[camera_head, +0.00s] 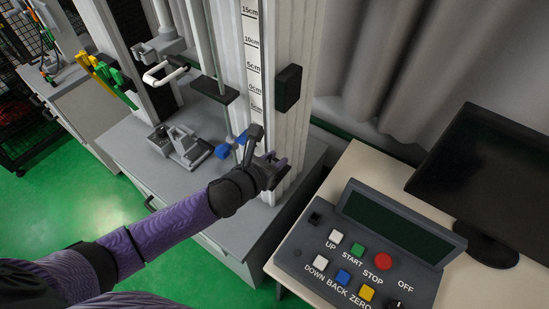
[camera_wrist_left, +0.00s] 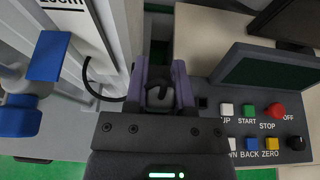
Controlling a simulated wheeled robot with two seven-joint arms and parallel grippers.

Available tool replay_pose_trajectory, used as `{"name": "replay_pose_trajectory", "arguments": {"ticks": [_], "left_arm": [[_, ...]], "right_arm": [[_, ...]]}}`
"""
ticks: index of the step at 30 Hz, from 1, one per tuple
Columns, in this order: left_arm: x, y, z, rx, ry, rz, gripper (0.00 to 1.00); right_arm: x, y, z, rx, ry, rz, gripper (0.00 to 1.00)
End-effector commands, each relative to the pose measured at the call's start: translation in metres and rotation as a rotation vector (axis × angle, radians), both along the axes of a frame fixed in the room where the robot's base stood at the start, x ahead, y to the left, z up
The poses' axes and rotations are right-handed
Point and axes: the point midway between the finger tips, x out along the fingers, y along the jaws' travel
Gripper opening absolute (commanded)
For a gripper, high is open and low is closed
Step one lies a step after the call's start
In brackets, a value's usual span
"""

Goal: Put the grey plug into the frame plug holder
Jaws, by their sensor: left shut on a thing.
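My left gripper (camera_head: 272,165) is at the lower right side of the tall white tower frame (camera_head: 297,60), with the arm coming in from the left. In the left wrist view its two purple-grey fingers (camera_wrist_left: 160,88) are shut on the grey plug (camera_wrist_left: 160,97), which shows between them. In the head view the plug is hidden at the gripper. A black cable (camera_wrist_left: 90,82) curves beside the frame towards the gripper. I cannot make out the frame plug holder for certain. My right gripper is in neither view.
A control box (camera_head: 310,262) with coloured buttons stands on the beige table (camera_head: 362,160) to the right, by a black monitor (camera_head: 492,160). A black box (camera_head: 288,88) sits on the frame's side. Blue knobs (camera_head: 223,151) and a grey clamp fixture (camera_head: 180,143) are left of the gripper.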

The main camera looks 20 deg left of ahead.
Motion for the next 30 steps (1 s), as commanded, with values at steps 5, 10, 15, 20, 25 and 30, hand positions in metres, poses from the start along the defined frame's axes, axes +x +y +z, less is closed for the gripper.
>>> {"name": "replay_pose_trajectory", "arguments": {"ticks": [5, 10, 15, 20, 25, 30], "left_arm": [[0.0, 0.0, 0.0, 0.0, 0.0, 0.0, 0.0], [0.0, 0.0, -0.003, 0.001, -0.001, 0.0, 0.0], [0.0, 0.0, -0.004, 0.0, -0.001, 0.0, 0.59], [0.0, 0.0, -0.004, 0.0, -0.001, 0.0, 0.72], [-0.002, 0.001, -0.003, 0.0, 0.0, 0.0, 0.72], [-0.029, 0.011, 0.01, 0.003, 0.001, -0.002, 0.72]], "right_arm": [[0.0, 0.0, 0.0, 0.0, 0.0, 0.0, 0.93], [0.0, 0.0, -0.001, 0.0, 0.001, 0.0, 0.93], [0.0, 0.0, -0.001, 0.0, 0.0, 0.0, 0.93], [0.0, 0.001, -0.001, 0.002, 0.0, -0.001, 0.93], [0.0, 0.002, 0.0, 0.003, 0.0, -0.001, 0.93], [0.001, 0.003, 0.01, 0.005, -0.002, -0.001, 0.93]]}}
